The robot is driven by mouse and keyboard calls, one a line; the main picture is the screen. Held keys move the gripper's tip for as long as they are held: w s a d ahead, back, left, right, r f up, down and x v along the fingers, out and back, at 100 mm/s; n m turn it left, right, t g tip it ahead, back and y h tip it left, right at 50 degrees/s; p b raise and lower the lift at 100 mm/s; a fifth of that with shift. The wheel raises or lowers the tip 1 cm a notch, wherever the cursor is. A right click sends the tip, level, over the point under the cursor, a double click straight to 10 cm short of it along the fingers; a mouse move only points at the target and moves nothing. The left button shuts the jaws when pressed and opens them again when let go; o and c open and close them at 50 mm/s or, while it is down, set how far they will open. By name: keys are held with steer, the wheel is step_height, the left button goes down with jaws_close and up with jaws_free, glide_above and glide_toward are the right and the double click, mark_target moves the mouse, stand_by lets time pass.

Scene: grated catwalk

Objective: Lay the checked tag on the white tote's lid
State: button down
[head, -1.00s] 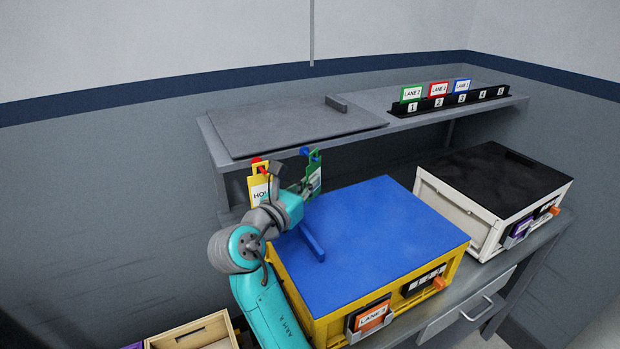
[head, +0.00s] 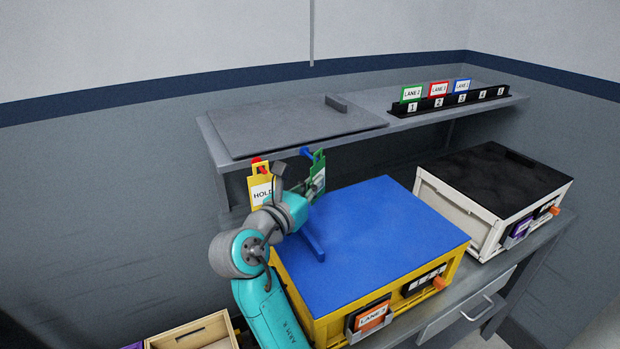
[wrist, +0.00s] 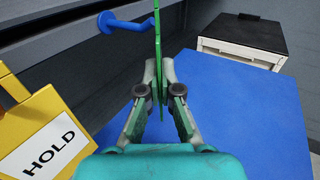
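A green tag (head: 320,165) with a white label is by the blue peg (head: 306,152) under the shelf's front edge; its wording is unreadable. My gripper (head: 315,187) is at this tag. In the wrist view my gripper (wrist: 158,88) has its fingertips closed on both faces of the green tag (wrist: 157,45), which shows edge-on. The blue peg (wrist: 125,23) reaches close to the tag; I cannot tell whether they touch. The white tote (head: 455,212) stands at the right with its black lid (head: 500,178) on, bare on top. It also shows in the wrist view (wrist: 238,52).
A yellow HOLD tag (head: 261,190) hangs left of my gripper. A yellow tote (head: 455,268) with a blue lid (head: 385,240) and raised handle (head: 313,243) lies below. The shelf (head: 222,152) overhangs behind, carrying a grey panel (head: 290,128) and a black rack (head: 450,100) of lane cards.

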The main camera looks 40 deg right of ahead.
steer(key=shift+s+a, duration=0.2)
steer(key=shift+s, duration=0.5)
steer(key=shift+s+a, duration=0.2)
steer(key=shift+s, duration=0.55)
steer(key=shift+s+a, duration=0.2)
steer(key=shift+s, duration=0.5)
steer(key=shift+a, duration=0.1)
stand_by(0.3)
